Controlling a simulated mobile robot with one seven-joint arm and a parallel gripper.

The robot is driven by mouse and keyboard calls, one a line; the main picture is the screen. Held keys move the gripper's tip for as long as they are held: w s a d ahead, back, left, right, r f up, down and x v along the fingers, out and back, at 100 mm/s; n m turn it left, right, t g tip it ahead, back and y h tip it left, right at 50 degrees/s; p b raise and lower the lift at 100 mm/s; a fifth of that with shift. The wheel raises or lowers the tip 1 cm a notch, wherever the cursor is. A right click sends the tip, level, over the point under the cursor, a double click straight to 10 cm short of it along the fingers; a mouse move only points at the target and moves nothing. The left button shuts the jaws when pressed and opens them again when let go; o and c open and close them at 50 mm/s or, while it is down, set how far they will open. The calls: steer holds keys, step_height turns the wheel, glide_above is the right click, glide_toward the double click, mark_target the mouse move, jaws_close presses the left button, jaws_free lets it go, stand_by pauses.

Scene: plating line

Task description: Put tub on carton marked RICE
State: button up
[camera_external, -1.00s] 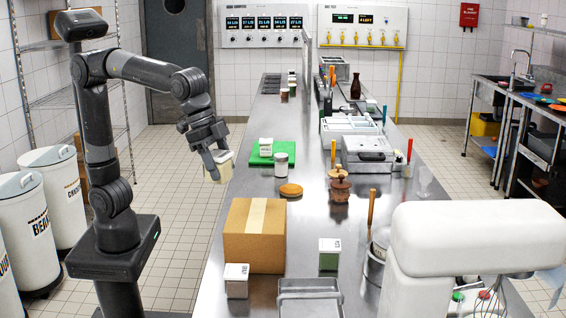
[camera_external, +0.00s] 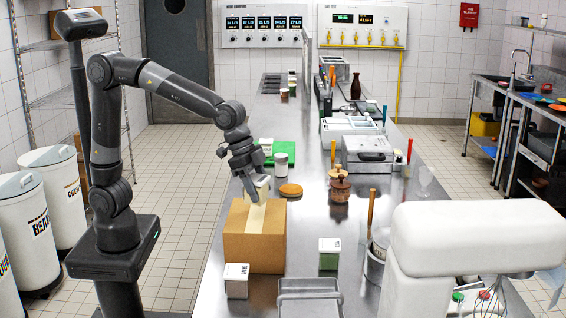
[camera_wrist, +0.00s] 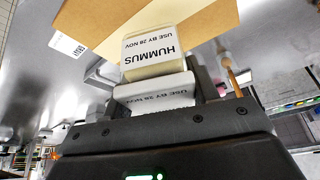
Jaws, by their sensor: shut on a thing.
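My gripper (camera_external: 252,178) is shut on a pale tub (camera_external: 257,190). In the wrist view the tub (camera_wrist: 150,62) has a white label reading HUMMUS and USE BY 28 NOV, and it sits between my fingers (camera_wrist: 160,80). A brown cardboard carton (camera_external: 254,243) with a pale tape strip stands on the steel counter, and no RICE mark can be read on it. The tub is at the carton's far top edge in the external view; I cannot tell whether it touches. The carton's top (camera_wrist: 200,20) also shows at the top of the wrist view.
A small white-labelled box (camera_external: 236,281) stands in front of the carton. A green-sided container (camera_external: 329,255) stands right of it, and a metal tray (camera_external: 309,292) lies nearer. A round tan lid (camera_external: 290,190) and a white-lidded jar (camera_external: 281,163) are behind. A white mixer (camera_external: 470,238) fills the right foreground.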

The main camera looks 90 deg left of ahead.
steer(key=shift+f, duration=1.85)
steer(key=shift+f, duration=0.1)
steer(key=o, duration=1.1)
steer(key=shift+s+r, duration=0.1)
steer(key=shift+r, duration=0.3)
steer(key=v, duration=1.1)
steer(key=s+a+f+n, duration=0.1)
steer(key=s+a+f, duration=0.1)
steer(key=s+a, duration=0.2)
steer(key=s+a+f+n+t+y, duration=0.1)
steer(key=s+a, duration=0.4)
steer(key=s, duration=0.5)
steer(key=s+a+f+n, duration=0.2)
steer(key=s+a, duration=0.3)
steer(key=s, duration=0.3)
steer(key=shift+f+n+y, duration=0.3)
steer(key=shift+f+y, duration=0.1)
steer(key=shift+f, duration=0.4)
